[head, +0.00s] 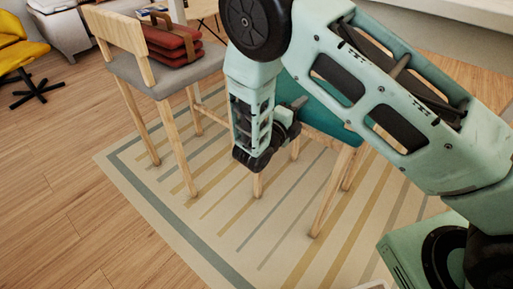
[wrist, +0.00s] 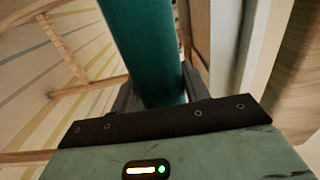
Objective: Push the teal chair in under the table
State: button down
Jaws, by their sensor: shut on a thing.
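The teal chair (head: 322,116) stands on the striped rug, partly hidden behind my arm in the head view. Its pale wooden legs show below. In the wrist view its teal part (wrist: 143,50) runs between the two fingers. My gripper (head: 301,104) is shut on this part; in the wrist view the fingers (wrist: 158,88) lie on either side of it. A light wood surface (head: 468,76) shows behind my arm at the upper right, perhaps the table top; most of it is hidden, so I cannot tell how far the chair is from it.
A wooden chair with a grey seat (head: 190,70) stands at the left, with a red bag (head: 172,42) on it. A yellow swivel chair (head: 22,50) is at the far left. The striped rug (head: 150,212) and wood floor (head: 60,175) are clear in front.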

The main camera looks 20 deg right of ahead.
jog(key=shift+s+d+f, duration=0.1)
jog(key=shift+s+f, duration=0.15)
jog(key=shift+f, duration=0.05)
jog(key=c, duration=0.6)
grip_release()
jog(key=shift+r, duration=0.1)
jog(key=shift+w+a+r, duration=0.1)
jog(key=shift+a, duration=0.1)
jog(key=p+v, duration=0.4)
jog(key=v, duration=0.8)
jog(key=shift+r, duration=0.15)
